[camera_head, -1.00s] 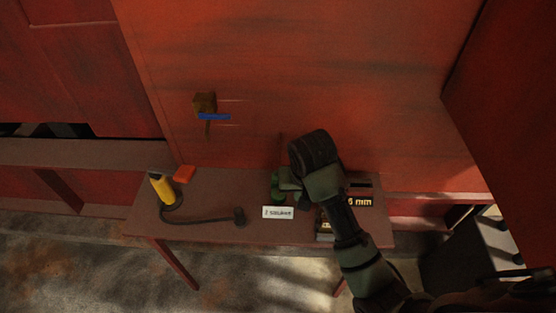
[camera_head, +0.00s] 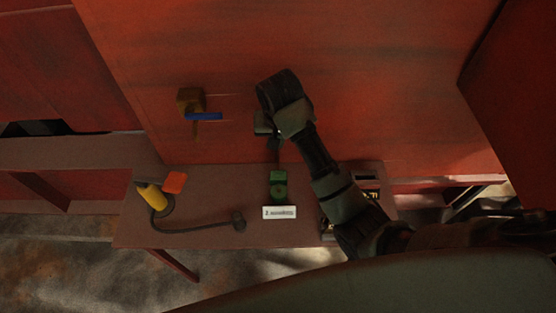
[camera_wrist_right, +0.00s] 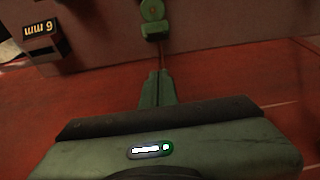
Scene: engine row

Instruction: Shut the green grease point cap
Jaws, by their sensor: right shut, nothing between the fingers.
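The green grease point (camera_head: 278,188) is near the back edge of the table, behind a white label. It shows as a small block and a rounded part with a dark centre; I cannot tell which part is the cap or how far it stands open. In the right wrist view the green grease point (camera_wrist_right: 153,14) is at the top, beyond the fingertips. My right gripper (camera_head: 266,129) is shut and empty, in front of the red panel and above the grease point in the picture. Its closed fingers also show in the right wrist view (camera_wrist_right: 158,88). My left gripper is not in view.
The table (camera_head: 210,205) holds a yellow cylinder (camera_head: 151,197) with a dark hose, an orange-red block (camera_head: 175,182) and the white label (camera_head: 279,212). A "6 mm" box (camera_wrist_right: 42,38) stands beside the grease point. A blue-handled valve (camera_head: 203,116) projects from the panel.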

